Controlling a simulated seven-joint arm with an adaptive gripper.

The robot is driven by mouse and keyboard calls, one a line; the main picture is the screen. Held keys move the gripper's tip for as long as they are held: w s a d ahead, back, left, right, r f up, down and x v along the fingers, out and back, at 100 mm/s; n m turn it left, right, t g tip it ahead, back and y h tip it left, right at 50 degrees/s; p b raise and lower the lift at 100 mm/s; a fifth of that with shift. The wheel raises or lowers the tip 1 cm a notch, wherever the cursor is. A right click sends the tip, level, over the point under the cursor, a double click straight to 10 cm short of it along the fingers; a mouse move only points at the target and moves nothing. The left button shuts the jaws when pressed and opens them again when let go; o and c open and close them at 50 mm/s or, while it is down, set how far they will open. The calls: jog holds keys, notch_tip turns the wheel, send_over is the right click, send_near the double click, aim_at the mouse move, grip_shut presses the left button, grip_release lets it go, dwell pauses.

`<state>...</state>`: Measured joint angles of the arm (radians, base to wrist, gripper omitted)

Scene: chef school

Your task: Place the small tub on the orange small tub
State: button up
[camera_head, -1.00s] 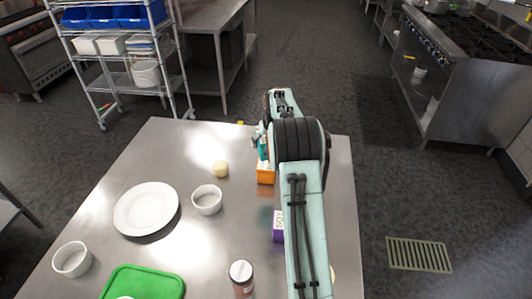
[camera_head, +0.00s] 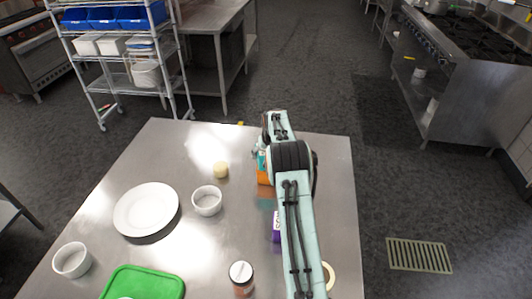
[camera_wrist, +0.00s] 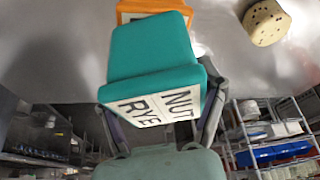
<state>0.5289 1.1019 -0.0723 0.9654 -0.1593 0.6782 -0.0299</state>
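The small tub is a teal block-like container (camera_wrist: 152,48) with a white label reading "NUT RYE". It fills the middle of the wrist view, between the two fingers of my gripper (camera_wrist: 160,88), which are shut on its sides. In the head view a bit of the teal tub (camera_head: 261,160) shows just left of my arm. The orange small tub (camera_head: 263,178) stands on the table directly by it, partly hidden by my arm. In the wrist view the orange tub (camera_wrist: 150,6) shows right behind the teal one. I cannot tell whether the two touch.
A pale round piece (camera_head: 221,170) and a white bowl (camera_head: 207,201) are left of the tubs.

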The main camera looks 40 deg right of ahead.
jog(key=shift+o, duration=1)
jog(key=shift+r, duration=0.1)
jog(key=v, duration=1.2)
jog(key=s+a+r+n+y, duration=0.1)
jog(key=s+a+r, duration=0.35)
jog(key=a, duration=0.45)
jog(key=s+a+r+n+g+y, duration=0.15)
jog(key=s+a+r, duration=0.25)
jog(key=s+a, duration=0.6)
jog(key=s+a+f+n+g, duration=0.1)
jog(key=s+a, duration=0.4)
jog(key=s, duration=0.5)
jog(key=s+a+f+n+g, duration=0.2)
jog(key=s+a, duration=0.3)
jog(key=s, duration=0.5)
jog(key=shift+s+a+f, duration=0.15)
jog(key=shift+a+f, duration=0.25)
